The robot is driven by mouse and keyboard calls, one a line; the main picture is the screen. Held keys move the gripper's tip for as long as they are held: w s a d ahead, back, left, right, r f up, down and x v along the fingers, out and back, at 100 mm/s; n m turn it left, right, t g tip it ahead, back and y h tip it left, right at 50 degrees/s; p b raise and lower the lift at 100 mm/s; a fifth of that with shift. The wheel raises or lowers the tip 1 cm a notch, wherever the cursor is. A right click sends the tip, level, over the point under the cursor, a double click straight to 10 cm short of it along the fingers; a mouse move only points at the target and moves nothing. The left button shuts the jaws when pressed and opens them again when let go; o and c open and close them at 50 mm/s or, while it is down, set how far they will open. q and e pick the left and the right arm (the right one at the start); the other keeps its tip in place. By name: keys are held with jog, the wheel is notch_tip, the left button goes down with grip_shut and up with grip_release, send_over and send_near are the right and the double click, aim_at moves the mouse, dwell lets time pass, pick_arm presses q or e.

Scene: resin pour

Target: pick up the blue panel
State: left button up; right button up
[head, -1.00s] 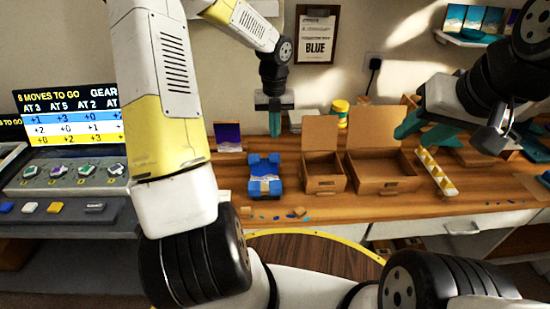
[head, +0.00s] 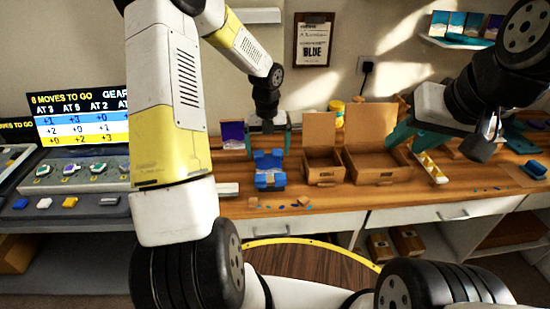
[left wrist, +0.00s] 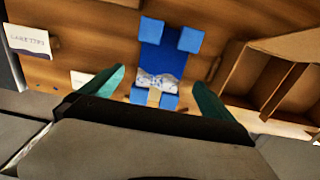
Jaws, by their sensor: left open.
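A blue block-shaped piece with raised corners (head: 269,171) lies on the wooden bench, left of the cardboard boxes. A pale patterned piece and a tan strip cross it. I cannot tell whether this whole piece is the panel. It also shows in the left wrist view (left wrist: 152,56), between and beyond the fingertips. My left gripper (head: 268,143) is open and empty, behind and above the blue piece, apart from it. Its two teal fingers are spread in the left wrist view (left wrist: 155,88). My right gripper (head: 408,138) has teal fingers apart, above the right-hand box area, with nothing seen between them.
Two open cardboard boxes, a smaller (head: 323,172) and a larger (head: 380,168), stand close right of the blue piece. A purple picture panel (head: 233,135) stands behind left. A yellow-lidded jar (head: 337,109) stands at the back. Small scraps lie along the bench's front.

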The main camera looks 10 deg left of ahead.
aim_at(269, 167)
pick_arm(q)
notch_tip(269, 167, down, 6)
jog(key=shift+s+d+f, duration=0.15)
jog(key=shift+f, duration=0.05)
jog(key=shift+c, duration=0.4)
jog(key=c, duration=1.1)
jog(key=shift+c, duration=0.3)
jog(key=shift+r, duration=0.15)
